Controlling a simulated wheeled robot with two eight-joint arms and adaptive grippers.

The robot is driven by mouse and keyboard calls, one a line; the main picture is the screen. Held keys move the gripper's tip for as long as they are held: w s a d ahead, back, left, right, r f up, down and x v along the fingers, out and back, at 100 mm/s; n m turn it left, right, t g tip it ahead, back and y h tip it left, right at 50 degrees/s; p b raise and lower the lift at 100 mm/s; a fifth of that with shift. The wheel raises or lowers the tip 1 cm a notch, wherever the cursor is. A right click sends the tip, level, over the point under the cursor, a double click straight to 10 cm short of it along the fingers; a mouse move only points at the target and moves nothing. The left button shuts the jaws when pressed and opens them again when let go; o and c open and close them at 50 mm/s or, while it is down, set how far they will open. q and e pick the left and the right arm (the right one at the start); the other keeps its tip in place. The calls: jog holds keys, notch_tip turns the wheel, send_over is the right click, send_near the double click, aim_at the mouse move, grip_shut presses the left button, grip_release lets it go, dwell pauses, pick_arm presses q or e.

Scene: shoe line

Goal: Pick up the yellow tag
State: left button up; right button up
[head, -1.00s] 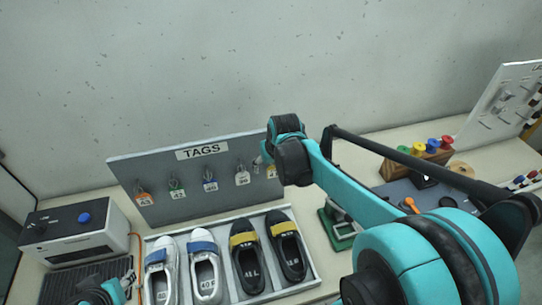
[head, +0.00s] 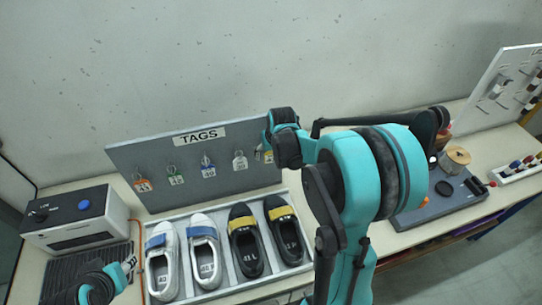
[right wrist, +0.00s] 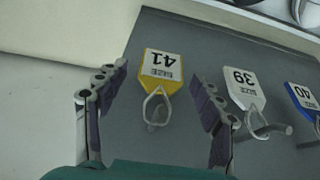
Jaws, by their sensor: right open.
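The yellow tag (right wrist: 160,66), marked 41, hangs from a hook on the grey tag board, at the board's right end in the head view. In the right wrist view it lies between the two fingers of my right gripper (right wrist: 158,85), which is open with clear gaps on both sides. In the head view only a sliver of the yellow tag (head: 268,157) shows beside my right gripper (head: 267,143), which covers the rest. My left gripper (head: 128,267) is at the lower left near the shoe tray; its jaw state is unclear.
The grey board (head: 130,165) also carries orange, green, blue and white tags (head: 240,163). A tray (head: 222,291) with two white and two black shoes lies before it. A box with a blue button (head: 75,222) stands left. A dark base with spools (head: 440,195) is right.

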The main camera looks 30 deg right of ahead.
jog(key=c, duration=0.9)
jog(key=shift+r, duration=0.1)
jog(key=shift+c, duration=0.2)
jog(key=shift+r, duration=0.2)
jog(key=s+a+p, duration=0.1)
jog(key=s+a, duration=0.3)
jog(key=s, duration=1.3)
jog(key=shift+s+a+r, duration=0.15)
jog(key=shift+s+r, duration=0.15)
jog(key=shift+r, duration=0.15)
